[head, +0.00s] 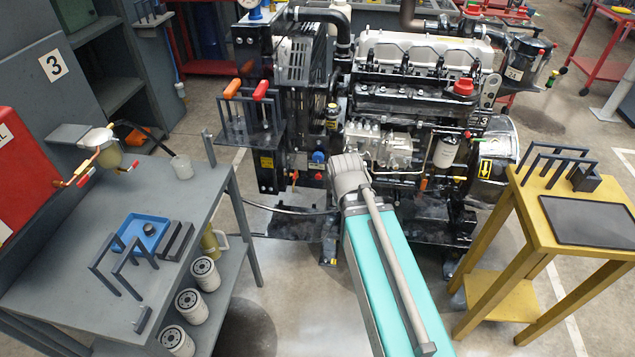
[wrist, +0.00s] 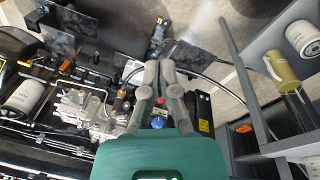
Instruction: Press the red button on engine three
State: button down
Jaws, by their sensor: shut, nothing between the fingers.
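Engine three (head: 405,95) stands ahead, a black and silver diesel engine; a small "3" seems to show at its right side. A small red part (wrist: 160,101), which looks like the red button, shows between my fingers in the wrist view, beside a round blue cap (wrist: 158,121). My gripper (wrist: 159,64) is shut and empty, fingertips together over the engine's side. I cannot tell its distance from the red part. In the head view my arm hides the fingertips.
A grey bench (head: 60,270) with a blue tray (head: 143,232) and black racks stands at left, oil filters (head: 205,274) on its lower shelf. A yellow table (head: 540,235) stands at right. A black hose (wrist: 200,78) runs near my fingers in the wrist view.

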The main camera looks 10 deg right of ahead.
aim_at(319, 176)
jog(key=w+d+f+n+t+h+b, duration=0.2)
jog(key=w+f+n+t+h+b, duration=0.15)
jog(key=w+f+n+b, duration=0.55)
jog(key=w+d+f+n+t+h+b, duration=0.2)
jog(key=w+f+n+t+h+b, duration=0.25)
jog(key=b, duration=0.75)
jog(key=w+a+f+n+t+y+b, duration=0.4)
jog(key=w+a+f+n+t+b, duration=0.3)
jog(key=w+n+b, duration=0.5)
notch_tip(319, 176, down, 3)
jog(key=a+n+b, duration=0.2)
jog(key=n+b, duration=0.3)
jog(key=b, duration=0.1)
jog(key=shift+a+t+b, duration=0.3)
jog(key=shift+a, duration=0.05)
jog(key=shift+w+r+n, duration=0.1)
jog(key=shift+w+n, duration=0.1)
jog(key=shift+n, duration=0.05)
jog(key=x, duration=1.3)
jog(key=shift+w+d+b, duration=0.15)
jog(key=shift+w+b, duration=0.2)
jog(key=shift+b, duration=0.05)
